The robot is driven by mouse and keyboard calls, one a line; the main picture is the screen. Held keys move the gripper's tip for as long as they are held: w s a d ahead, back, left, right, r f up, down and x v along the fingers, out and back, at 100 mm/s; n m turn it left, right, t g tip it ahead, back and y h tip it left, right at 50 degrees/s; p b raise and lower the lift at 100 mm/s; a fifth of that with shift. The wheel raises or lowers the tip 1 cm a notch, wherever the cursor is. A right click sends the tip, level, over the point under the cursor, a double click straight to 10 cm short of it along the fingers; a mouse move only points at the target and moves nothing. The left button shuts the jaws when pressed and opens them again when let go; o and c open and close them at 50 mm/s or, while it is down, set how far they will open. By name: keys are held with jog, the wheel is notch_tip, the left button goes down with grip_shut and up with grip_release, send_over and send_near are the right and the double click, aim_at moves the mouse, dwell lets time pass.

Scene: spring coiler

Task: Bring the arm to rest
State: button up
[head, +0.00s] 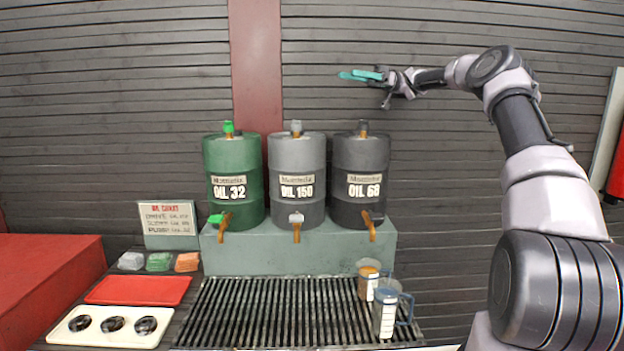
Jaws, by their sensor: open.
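My gripper (362,76) has teal fingers and is at the upper middle of the head view, pointing left. It is open, with nothing seen between its fingers. It is raised in front of the slatted wall, higher in the picture than the oil drums and touching nothing. My arm reaches up from the lower right and bends over to the left.
A green drum (233,205) and two grey drums (297,215) (361,212) stand on a green block (300,255). Two jugs (369,280) (385,312) stand on the grate (270,315). A sign (168,222), coloured cloths, a red tray (138,290) and a white holder (75,340) are left.

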jog(key=a+r+m+t, duration=0.6)
jog(key=r+m+t, duration=0.1)
jog(key=r+t, duration=0.25)
jog(key=a+r+m+t, duration=0.5)
jog(key=r+m+t, duration=0.1)
jog(key=r+t, duration=0.35)
jog(key=s+d+f+m+t+h, duration=0.2)
jog(key=s+d+f+m+h, duration=0.3)
jog(key=d+h, duration=0.3)
jog(key=s+d+f+m+t+h, duration=0.35)
jog(key=s+d+m+h, duration=0.2)
jog(key=d+h, duration=0.2)
jog(key=s+d+f+m+g, duration=0.1)
jog(key=s+f+g, duration=0.4)
jog(key=s+f, duration=0.6)
jog(key=s+d+f+m+g, duration=0.2)
jog(key=s+f, duration=0.8)
jog(key=s, duration=0.7)
jog(key=d+g, duration=0.1)
jog(key=g, duration=0.1)
jog(key=shift+s+d+f+g, duration=0.35)
jog(key=shift+f, duration=0.05)
